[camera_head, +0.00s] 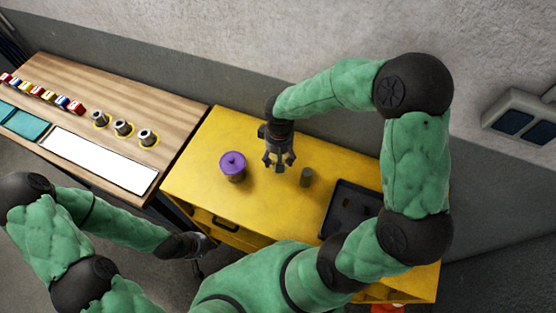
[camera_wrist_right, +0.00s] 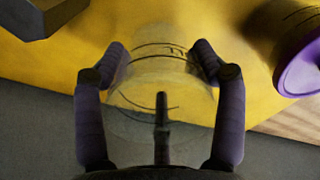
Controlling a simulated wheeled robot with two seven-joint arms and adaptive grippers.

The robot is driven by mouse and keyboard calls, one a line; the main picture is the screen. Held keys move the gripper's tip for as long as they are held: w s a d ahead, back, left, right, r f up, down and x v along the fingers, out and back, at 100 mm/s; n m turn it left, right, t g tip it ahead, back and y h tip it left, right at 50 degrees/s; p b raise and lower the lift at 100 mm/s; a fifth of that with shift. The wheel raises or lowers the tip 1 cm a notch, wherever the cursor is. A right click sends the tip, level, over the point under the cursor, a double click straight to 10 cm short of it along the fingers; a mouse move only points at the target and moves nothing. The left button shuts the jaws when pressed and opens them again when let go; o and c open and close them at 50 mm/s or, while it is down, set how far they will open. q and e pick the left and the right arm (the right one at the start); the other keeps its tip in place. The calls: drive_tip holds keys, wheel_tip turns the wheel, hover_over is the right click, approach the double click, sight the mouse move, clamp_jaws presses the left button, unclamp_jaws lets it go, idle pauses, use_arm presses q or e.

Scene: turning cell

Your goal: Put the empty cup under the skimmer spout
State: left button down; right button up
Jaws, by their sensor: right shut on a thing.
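A clear cup (camera_wrist_right: 150,95) with thin dark marking lines stands between the fingers of my right gripper (camera_wrist_right: 163,60) in the right wrist view, and the fingers are shut on it from both sides. Its inside shows nothing but the yellow top behind it. In the head view my right gripper (camera_head: 280,158) points down over the yellow cabinet, between a purple-lidded container and a dark cylinder; the cup cannot be made out there. My left gripper (camera_head: 201,262) is low beside the cabinet front, small and dark, its jaws unclear. I cannot make out a skimmer spout.
The yellow cabinet (camera_head: 208,140) carries the purple-lidded container (camera_head: 232,164), a dark grey cylinder (camera_head: 306,177) and a black tray (camera_head: 341,207). A wooden bench (camera_head: 155,103) at left holds several metal parts, colored blocks and a white panel (camera_head: 97,160). A wall stands behind.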

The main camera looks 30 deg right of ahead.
drive_tip(key=shift+w+f, duration=0.15)
drive_tip(key=shift+f, duration=1.55)
drive_tip(key=shift+b, duration=0.3)
drive_tip(key=shift+f, duration=0.2)
drive_tip(key=o, duration=1.2)
drive_tip(key=shift+o, duration=0.2)
drive_tip(key=shift+r, duration=0.1)
